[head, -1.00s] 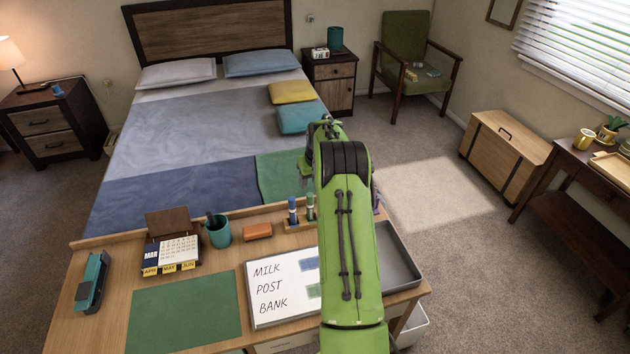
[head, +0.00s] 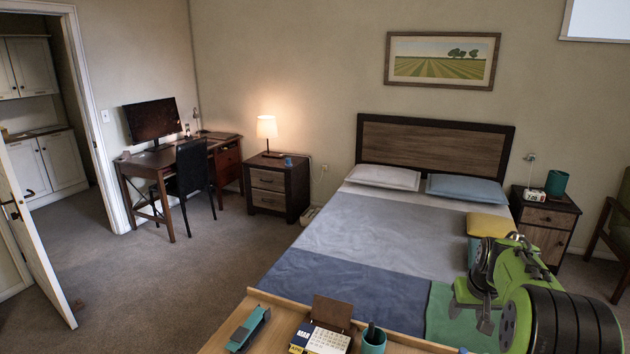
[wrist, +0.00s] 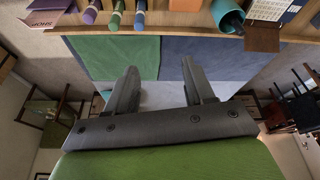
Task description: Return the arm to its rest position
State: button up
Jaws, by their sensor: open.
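My gripper (wrist: 160,66) is open and empty in the wrist view, its two dark fingers spread well apart with nothing between them. In the head view my green arm (head: 518,268) is bent at the lower right, in front of the bed, with a black ribbed joint (head: 565,322) close to the camera. I cannot clearly make out the fingertips there. In the wrist view the fingers stand clear of the desk edge (wrist: 200,34), with the bed beyond them.
The desk (head: 225,340) shows only its back part, with a stapler (head: 248,329), calendar (head: 322,340) and teal cup (head: 373,340). The wrist view, upside down, shows marker pens (wrist: 115,14). The bed (head: 370,240) lies behind the desk. Open carpet (head: 150,275) is on the left.

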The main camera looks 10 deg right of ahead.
jog(key=s+a+r+n+t, duration=0.1)
jog(key=s+a+r, duration=0.45)
jog(key=a, duration=0.25)
jog(key=s+a+r, duration=0.5)
jog(key=s+a, duration=0.1)
jog(key=a, duration=0.2)
jog(key=s+a+f+n, duration=0.1)
jog(key=s+a, duration=0.3)
jog(key=s, duration=0.5)
jog(key=s+a+f+n+t+y, duration=0.1)
jog(key=s+a, duration=0.3)
jog(key=s, duration=0.5)
jog(key=shift+a+f, duration=0.2)
jog(key=shift+a, duration=0.05)
